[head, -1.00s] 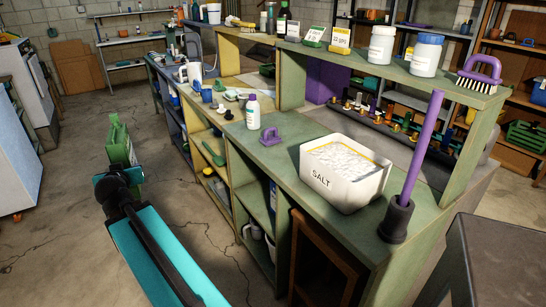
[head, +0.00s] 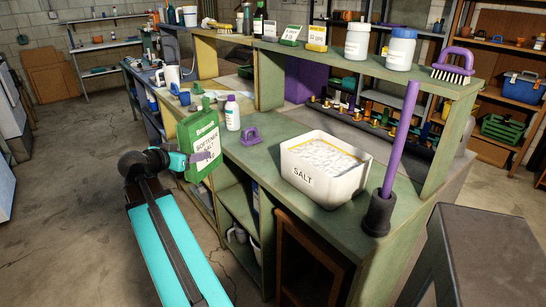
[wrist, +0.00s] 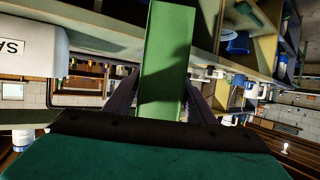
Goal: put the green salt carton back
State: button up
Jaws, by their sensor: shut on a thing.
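The green salt carton (head: 200,142), with a white "SOFTENER SALT" label, is upright in the head view, in front of the green workbench edge. My gripper (head: 203,158) is shut on it, with a purple finger across its lower part. In the wrist view the carton (wrist: 165,65) stands between my gripper's dark fingers (wrist: 160,95), narrow side toward the camera. I cannot tell whether the carton is over the bench top or just outside its edge.
A raised shelf behind holds jars (head: 400,50). A grey stool (head: 475,235) is at right.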

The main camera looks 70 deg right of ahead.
jog(key=s+d+r+m+g+y, duration=0.1)
jog(key=s+d+r+m+g, duration=0.1)
jog(key=s, duration=0.5)
jog(key=s+d+r+m+g+y, duration=0.1)
jog(key=s+d+r+m+g, duration=0.1)
jog(key=s, duration=0.5)
jog(key=d+m+g+b, duration=0.1)
jog(key=g, duration=0.1)
jog(key=shift+d+m+g, duration=0.15)
jog(key=shift+m+g, duration=0.15)
jog(key=shift+m, duration=0.1)
jog(key=s+d+f+p, duration=0.1)
jog(key=s+d+p, duration=0.1)
jog(key=d, duration=1.3)
jog(key=shift+s+d+f+p, duration=0.2)
jog(key=shift+s+d+p, duration=0.15)
jog(key=shift+d, duration=0.05)
jog(key=shift+f, duration=0.15)
jog(key=shift+f+p, duration=0.5)
jog(key=shift+f, duration=1.1)
